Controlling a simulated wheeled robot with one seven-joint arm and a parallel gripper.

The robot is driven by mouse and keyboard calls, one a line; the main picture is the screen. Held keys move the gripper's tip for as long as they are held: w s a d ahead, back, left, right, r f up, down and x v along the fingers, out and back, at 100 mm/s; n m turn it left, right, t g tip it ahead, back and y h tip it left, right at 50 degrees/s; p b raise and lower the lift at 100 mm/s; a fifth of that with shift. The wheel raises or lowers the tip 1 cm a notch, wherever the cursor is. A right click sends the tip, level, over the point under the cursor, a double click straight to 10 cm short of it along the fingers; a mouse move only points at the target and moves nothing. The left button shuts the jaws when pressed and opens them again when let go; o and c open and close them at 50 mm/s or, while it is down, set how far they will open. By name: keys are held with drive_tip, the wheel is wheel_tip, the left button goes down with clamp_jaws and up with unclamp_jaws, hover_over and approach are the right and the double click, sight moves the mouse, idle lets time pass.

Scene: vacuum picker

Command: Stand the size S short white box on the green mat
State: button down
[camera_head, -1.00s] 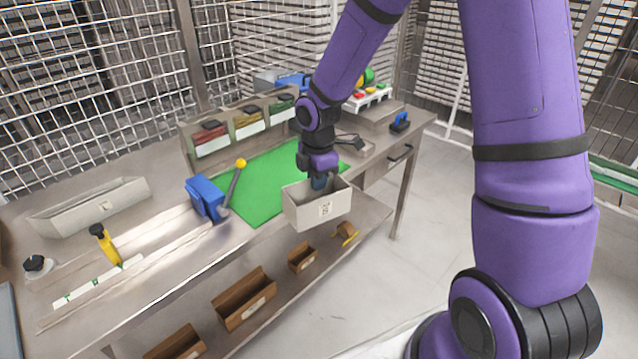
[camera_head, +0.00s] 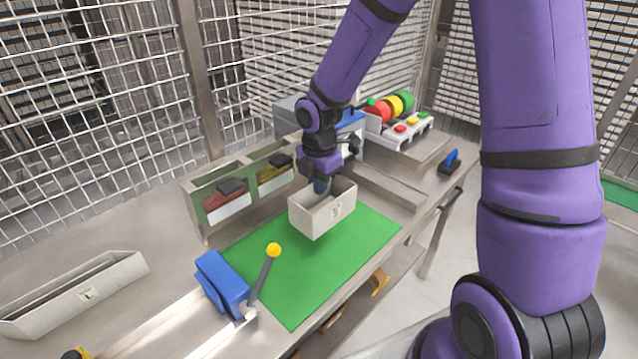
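The short white box (camera_head: 318,218) with a label on its front is upright over the back middle part of the green mat (camera_head: 290,290). I cannot tell whether its base touches the mat. My gripper (camera_head: 320,187) points down into the box from above. A blue part at its lower end is inside the box's opening, and the fingertips are hidden by the box walls. I cannot see whether the gripper is shut on anything. A longer white box (camera_head: 75,298) lies on the table at the left.
A blue clamp (camera_head: 222,283) with a yellow-knobbed lever (camera_head: 273,250) stands at the mat's left edge. A rack of labelled bins (camera_head: 226,200) stands behind the mat. A control panel with coloured buttons (camera_head: 405,128) is at the back right. The mat's front is clear.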

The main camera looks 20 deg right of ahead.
sight(319, 204)
drive_tip(key=shift+f, duration=5.1)
drive_tip(key=shift+f, duration=0.3)
drive_tip(key=c, duration=0.9)
unclamp_jaws()
drive_tip(key=shift+c, duration=0.2)
drive_tip(key=shift+r, duration=0.1)
drive_tip(key=shift+r, duration=3.45)
